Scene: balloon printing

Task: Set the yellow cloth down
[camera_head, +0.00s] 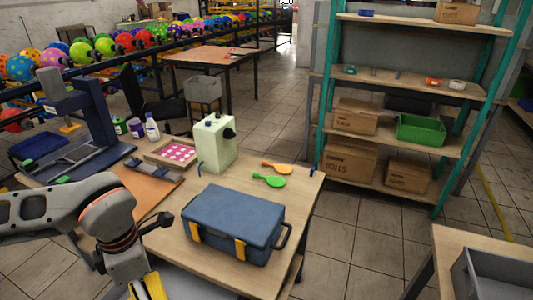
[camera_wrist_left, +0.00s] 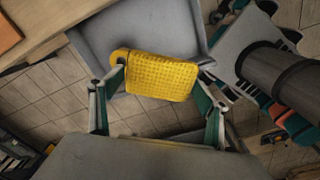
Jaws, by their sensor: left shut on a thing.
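The yellow cloth (camera_wrist_left: 165,76) is a waffle-textured folded pad, held between the two fingers of my left gripper (camera_wrist_left: 160,82) in the left wrist view. In the head view the cloth (camera_head: 154,286) shows at the bottom edge, partly cut off, below my left gripper (camera_head: 138,284). It is in front of the near edge of the wooden workbench (camera_head: 317,184). In the wrist view a grey tray-like surface (camera_wrist_left: 95,42) lies beyond the cloth; I cannot tell the gap between them. My right gripper is in neither view.
A shelf (camera_head: 400,145) stands at right. Tiled floor is clear between them.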

